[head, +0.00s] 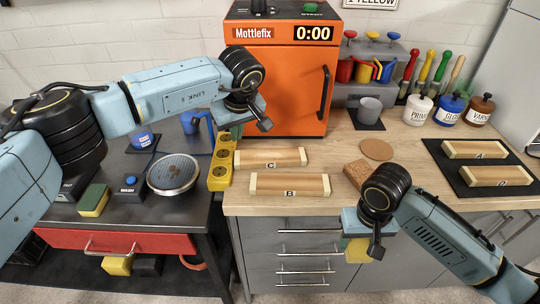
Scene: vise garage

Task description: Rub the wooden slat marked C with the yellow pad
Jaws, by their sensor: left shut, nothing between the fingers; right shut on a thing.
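The wooden slat marked C (282,157) lies flat on the light wooden worktop, left of its middle, with pale end caps. My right gripper (368,246) is at the worktop's front edge, right of and nearer than slat C. It is shut on a yellow pad (356,251), which shows partly below it, apart from the slat. My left gripper (262,124) is shut and empty, above and behind the left part of slat C, in front of the orange oven.
Slat B (310,185) lies just in front of slat C. Slats A (476,149) and D (497,176) lie on a black mat (448,169). A cork block (357,171) stands right of slat B.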

